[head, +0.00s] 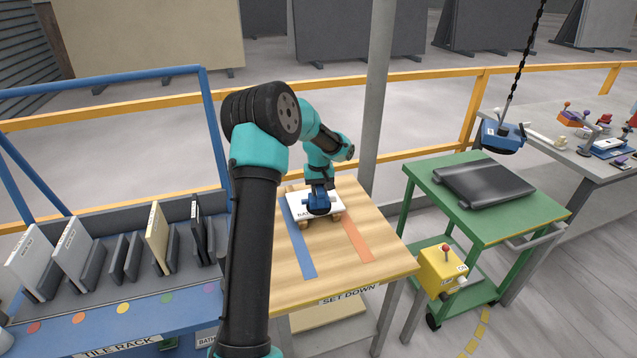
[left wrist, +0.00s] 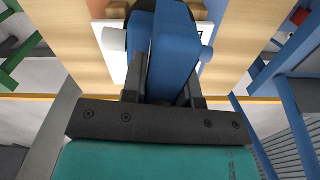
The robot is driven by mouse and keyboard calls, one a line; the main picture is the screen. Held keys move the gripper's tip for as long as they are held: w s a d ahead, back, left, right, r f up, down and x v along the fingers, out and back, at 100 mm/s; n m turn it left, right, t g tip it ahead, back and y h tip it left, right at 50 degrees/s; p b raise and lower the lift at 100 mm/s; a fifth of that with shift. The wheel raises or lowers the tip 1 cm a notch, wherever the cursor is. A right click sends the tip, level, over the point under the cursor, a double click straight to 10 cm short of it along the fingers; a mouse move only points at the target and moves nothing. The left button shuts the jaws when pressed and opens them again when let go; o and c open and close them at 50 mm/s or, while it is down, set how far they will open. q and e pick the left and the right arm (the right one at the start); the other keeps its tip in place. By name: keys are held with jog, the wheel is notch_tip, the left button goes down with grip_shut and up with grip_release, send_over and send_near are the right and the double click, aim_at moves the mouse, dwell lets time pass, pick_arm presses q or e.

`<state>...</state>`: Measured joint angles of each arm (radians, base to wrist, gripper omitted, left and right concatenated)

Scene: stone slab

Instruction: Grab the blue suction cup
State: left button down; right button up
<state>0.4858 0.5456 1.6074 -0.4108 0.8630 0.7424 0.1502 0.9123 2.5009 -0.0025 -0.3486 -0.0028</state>
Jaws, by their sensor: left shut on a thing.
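The blue suction cup (head: 319,207) sits on a white tile (head: 298,206) on the wooden set-down table (head: 380,254). My left gripper (head: 319,189) reaches down to the cup from behind and above. In the left wrist view the fingers stand on either side of the blue body of the suction cup (left wrist: 175,50) and are shut on it. The white tile (left wrist: 112,45) shows beneath it. The cup's underside is hidden. My right gripper is in neither view.
A blue tile rack (head: 115,300) with upright tiles stands left. A green cart (head: 530,213) with a dark slab stands right. A blue device (head: 503,137) hangs from a chain above it. A grey post (head: 378,90) rises behind the table.

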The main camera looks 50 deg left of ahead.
aim_at(319, 196)
pick_arm(q)
jog(key=s+d, duration=0.5)
jog(key=shift+d+r, duration=0.35)
jog(key=shift+r, duration=0.05)
jog(key=shift+d, duration=0.1)
